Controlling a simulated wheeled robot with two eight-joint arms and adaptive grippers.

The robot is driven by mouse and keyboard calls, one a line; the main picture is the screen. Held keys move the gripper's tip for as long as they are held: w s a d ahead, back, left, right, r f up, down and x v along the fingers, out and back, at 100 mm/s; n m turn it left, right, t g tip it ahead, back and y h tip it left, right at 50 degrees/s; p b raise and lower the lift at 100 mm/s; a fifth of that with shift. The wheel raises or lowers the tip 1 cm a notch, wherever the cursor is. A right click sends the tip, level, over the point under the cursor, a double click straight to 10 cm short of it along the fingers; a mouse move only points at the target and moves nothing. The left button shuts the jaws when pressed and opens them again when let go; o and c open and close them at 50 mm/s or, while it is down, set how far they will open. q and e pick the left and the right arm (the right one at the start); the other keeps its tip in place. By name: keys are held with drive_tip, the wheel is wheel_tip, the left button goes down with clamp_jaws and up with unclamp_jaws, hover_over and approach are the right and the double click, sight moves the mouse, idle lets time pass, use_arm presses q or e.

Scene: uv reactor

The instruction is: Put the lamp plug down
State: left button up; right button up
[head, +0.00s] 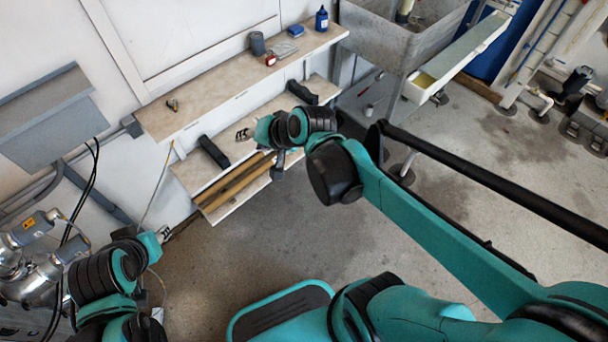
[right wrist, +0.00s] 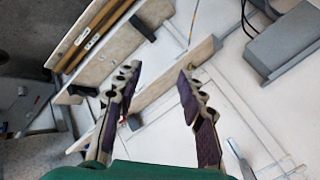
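A small brass-and-dark piece (head: 172,104), possibly the lamp plug, lies on the upper shelf (head: 205,100) towards its left end; it is too small to identify surely. My right gripper (head: 243,134) is in front of the shelves, to the right of and lower in the picture than that piece. In the right wrist view its two fingers (right wrist: 155,92) are spread wide, with nothing seen held between them. My left gripper (head: 162,235) is at the lower left, near a thin cable; its fingers are too small to read.
A blue bottle (head: 322,19), a grey cup (head: 257,43) and a red item (head: 271,60) stand on the upper shelf's right part. The lower shelf (head: 190,172) holds dark items. A grey box (head: 45,115) is at left, a sink (head: 385,40) at right. Open floor lies below.

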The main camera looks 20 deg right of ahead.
drive_tip(key=s+d+f+n+h, duration=0.1)
drive_tip(key=s+d+n+h, duration=0.1)
drive_tip(key=s, duration=0.4)
drive_tip(key=s+d+f+n+g+h, duration=0.1)
drive_tip(key=s+d+f+n+h, duration=0.1)
drive_tip(key=s+d+n, duration=0.2)
drive_tip(key=shift+s+d+f, duration=0.2)
drive_tip(key=shift+s+d, duration=0.7)
drive_tip(key=shift+s, duration=0.3)
